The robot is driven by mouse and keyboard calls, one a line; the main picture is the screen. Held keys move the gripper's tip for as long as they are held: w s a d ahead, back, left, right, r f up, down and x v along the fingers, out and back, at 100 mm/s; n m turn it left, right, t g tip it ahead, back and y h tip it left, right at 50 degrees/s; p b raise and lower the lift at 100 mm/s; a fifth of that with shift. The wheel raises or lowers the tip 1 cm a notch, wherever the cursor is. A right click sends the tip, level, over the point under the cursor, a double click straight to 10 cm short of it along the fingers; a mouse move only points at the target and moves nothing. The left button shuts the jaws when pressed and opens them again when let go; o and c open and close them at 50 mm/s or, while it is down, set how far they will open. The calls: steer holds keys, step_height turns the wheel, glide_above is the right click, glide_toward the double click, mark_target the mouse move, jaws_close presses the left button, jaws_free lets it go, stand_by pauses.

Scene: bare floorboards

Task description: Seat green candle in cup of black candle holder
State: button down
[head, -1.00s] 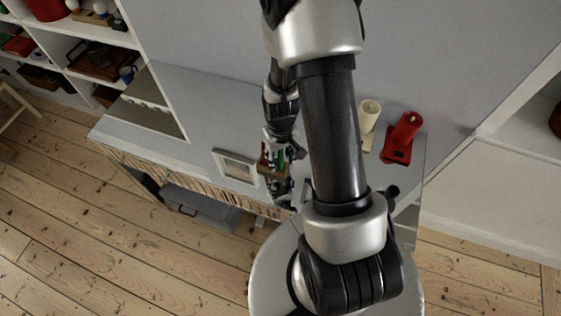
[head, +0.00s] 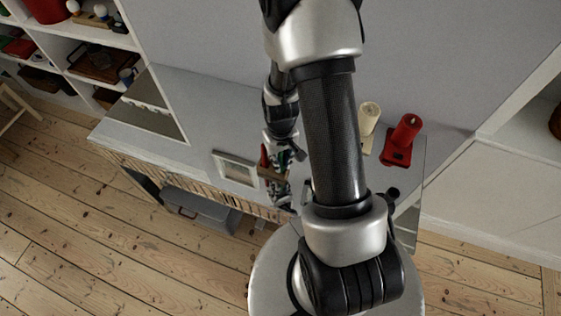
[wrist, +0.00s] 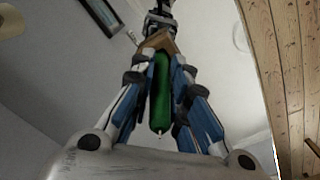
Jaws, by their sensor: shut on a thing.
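In the wrist view the green candle (wrist: 160,92) lies lengthwise between the fingers of my gripper (wrist: 160,50), which is shut on it. Its wick end faces the palm, and its far end is partly covered by a brown piece at the fingertips. A dark object with pale glints (wrist: 160,12) shows just beyond the fingertips. It may be the black candle holder, but I cannot tell its cup or whether the candle touches it. In the head view my gripper (head: 279,185) is low over the front of the grey shelf top, partly blocked by my arm.
A picture frame (head: 237,169) lies left of my gripper. A cream candle (head: 369,116) and a red candle (head: 405,130) in a red holder (head: 397,155) stand at the right end. A grey box (head: 200,208) sits below.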

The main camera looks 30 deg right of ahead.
steer(key=shift+r, duration=0.1)
step_height(320, 180, up, 19)
steer(key=p, duration=0.5)
steer(key=w+a+f+n+b, duration=0.1)
steer(key=w+a+f+b, duration=0.3)
steer(key=a, duration=0.6)
steer(key=shift+w+a+f+n, duration=0.3)
steer(key=shift+w+a+f, duration=0.1)
steer(key=shift+w+f, duration=0.45)
steer(key=shift+w+r, duration=0.1)
